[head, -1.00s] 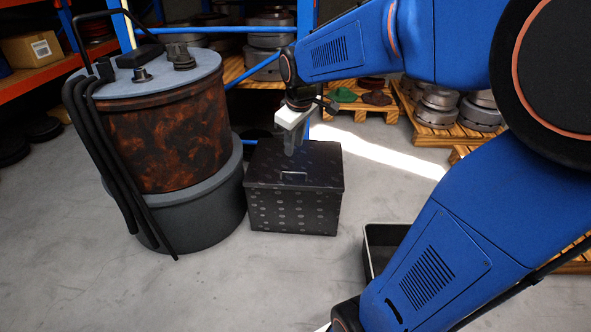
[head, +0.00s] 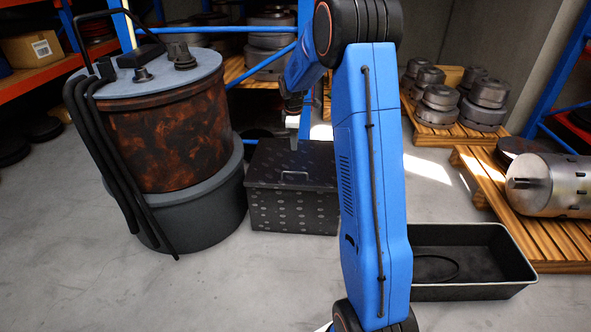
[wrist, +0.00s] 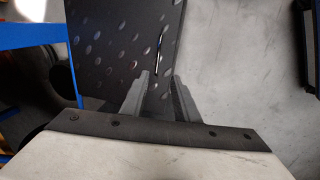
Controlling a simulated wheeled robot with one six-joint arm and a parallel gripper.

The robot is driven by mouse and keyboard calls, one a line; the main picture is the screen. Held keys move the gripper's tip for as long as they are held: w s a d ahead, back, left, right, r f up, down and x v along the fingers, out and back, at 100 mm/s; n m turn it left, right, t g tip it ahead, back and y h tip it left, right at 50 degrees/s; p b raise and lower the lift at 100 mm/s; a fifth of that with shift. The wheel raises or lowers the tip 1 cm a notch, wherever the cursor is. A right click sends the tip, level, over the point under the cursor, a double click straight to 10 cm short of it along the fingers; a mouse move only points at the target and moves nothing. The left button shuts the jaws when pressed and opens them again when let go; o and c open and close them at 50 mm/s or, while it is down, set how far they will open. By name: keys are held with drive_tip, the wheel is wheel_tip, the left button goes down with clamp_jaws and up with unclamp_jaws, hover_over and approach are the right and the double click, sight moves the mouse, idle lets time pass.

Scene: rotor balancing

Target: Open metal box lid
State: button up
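The dark metal box (head: 285,212) stands on the floor in the middle of the head view, with pale spots on its sides. Its lid (head: 265,165) is shut and has a thin handle (head: 295,174) near the front edge. My gripper (head: 294,146) is above the rear part of the lid, pointing down. In the wrist view my gripper (wrist: 165,74) has its two grey fingers apart with nothing between them. The spotted lid (wrist: 115,45) and the thin handle (wrist: 158,50) show beyond the fingertips. My arm hides the box's right edge in the head view.
A large rusty drum (head: 165,135) with black hoses stands close left of the box. An open black tray (head: 470,292) lies to the right, beyond my arm. Pallets (head: 545,240) with metal parts stand at right. The floor in front of the box is clear.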

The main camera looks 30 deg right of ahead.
sight(296, 173)
drive_tip(key=w+f, duration=0.1)
drive_tip(key=f, duration=0.5)
drive_tip(key=w+d+f, duration=0.1)
drive_tip(key=f, duration=0.5)
drive_tip(key=w+d+f, duration=0.1)
drive_tip(key=f, duration=0.4)
drive_tip(key=shift+w+d+f, duration=0.15)
drive_tip(key=shift+f, duration=0.25)
clamp_jaws()
